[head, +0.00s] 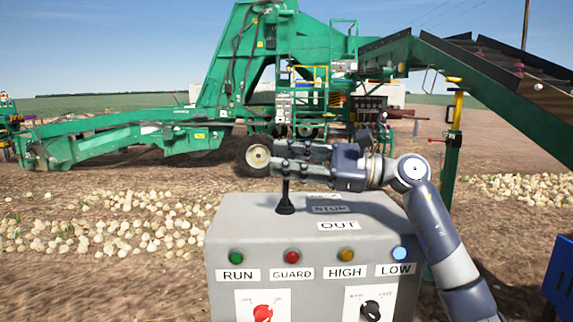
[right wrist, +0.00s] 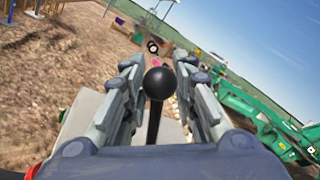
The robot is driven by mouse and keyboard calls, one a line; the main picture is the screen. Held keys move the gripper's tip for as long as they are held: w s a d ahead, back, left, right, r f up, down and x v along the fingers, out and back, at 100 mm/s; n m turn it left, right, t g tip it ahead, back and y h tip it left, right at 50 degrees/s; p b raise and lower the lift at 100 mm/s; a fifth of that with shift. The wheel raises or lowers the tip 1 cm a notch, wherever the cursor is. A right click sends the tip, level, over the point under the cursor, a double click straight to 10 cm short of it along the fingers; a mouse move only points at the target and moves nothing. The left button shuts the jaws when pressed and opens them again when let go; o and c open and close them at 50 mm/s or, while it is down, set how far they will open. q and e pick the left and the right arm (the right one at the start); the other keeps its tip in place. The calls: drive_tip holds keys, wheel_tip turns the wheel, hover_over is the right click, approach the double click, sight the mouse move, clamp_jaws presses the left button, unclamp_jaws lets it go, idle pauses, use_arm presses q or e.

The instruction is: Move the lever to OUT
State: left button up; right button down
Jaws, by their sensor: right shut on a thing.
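The black lever (head: 285,194) stands about upright on top of a grey control box (head: 228,222). Its upper part is hidden by my right gripper (head: 277,156), which comes in from the right. In the right wrist view the lever's round black knob (right wrist: 159,83) sits between the two fingers of my right gripper (right wrist: 160,76), which is shut on it. An OUT label (head: 338,225) is at the near edge of the box top. A STOP label (head: 328,209) lies behind it, and a farther label is partly hidden. My left gripper is not in view.
The box front has green, red, yellow and lit blue buttons above RUN, GUARD, HIGH and LOW labels. A red knob (head: 263,313) and a black knob (head: 371,310) are below. A green machine (head: 245,75) and scattered onions (head: 110,225) lie beyond. A blue container (head: 562,270) is at right.

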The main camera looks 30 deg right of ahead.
drive_tip(key=shift+a+f, duration=0.1)
drive_tip(key=c, duration=1.3)
unclamp_jaws()
drive_tip(key=shift+s, duration=0.1)
drive_tip(key=shift+v, duration=6.1)
